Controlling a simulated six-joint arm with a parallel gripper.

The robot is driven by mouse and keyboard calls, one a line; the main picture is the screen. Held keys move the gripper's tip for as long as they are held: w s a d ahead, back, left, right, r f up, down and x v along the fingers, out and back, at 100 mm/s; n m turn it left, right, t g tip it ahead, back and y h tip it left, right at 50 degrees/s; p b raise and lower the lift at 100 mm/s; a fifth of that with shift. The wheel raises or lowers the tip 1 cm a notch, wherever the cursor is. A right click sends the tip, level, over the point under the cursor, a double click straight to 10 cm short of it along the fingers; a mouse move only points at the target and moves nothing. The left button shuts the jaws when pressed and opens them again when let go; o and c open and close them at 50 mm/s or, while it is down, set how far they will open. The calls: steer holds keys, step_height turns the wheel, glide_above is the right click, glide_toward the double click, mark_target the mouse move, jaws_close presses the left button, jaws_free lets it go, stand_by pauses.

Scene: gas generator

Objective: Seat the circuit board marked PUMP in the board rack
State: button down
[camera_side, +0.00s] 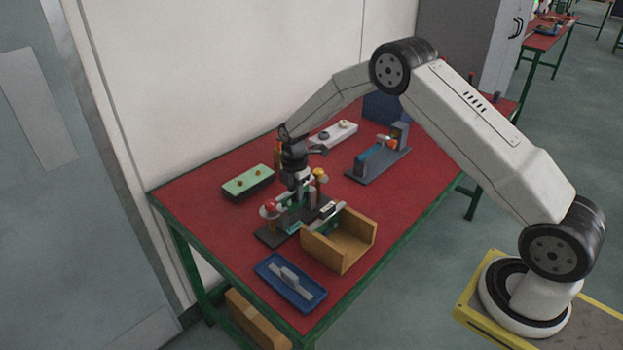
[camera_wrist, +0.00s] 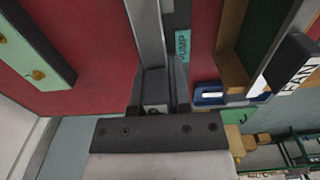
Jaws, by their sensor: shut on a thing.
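My gripper (camera_side: 297,186) is over the dark board rack (camera_side: 271,236), pointing down. In the wrist view my gripper (camera_wrist: 158,103) is shut on a grey part between its fingers, which I take to be the circuit board seen from above. Its face and marking are hidden, and I cannot tell how deep it sits in the rack. A teal label reading PUMP (camera_wrist: 183,45) shows just right of the held part, apparently on the rack. The rack carries a red knob (camera_side: 270,205) and a yellow knob (camera_side: 320,172).
A wooden box (camera_side: 357,250) stands close to the rack; a board marked FAN (camera_wrist: 297,77) is beside my gripper. A blue tray (camera_side: 302,297), green-topped block (camera_side: 247,181), white panel (camera_side: 333,135) and grey fixture (camera_side: 378,160) surround it. Red table (camera_side: 215,225) is bare at left.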

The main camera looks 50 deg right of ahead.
steer(key=shift+f, duration=1.2)
steer(key=shift+c, duration=2.4)
jaws_free()
steer(key=shift+r, duration=3.95)
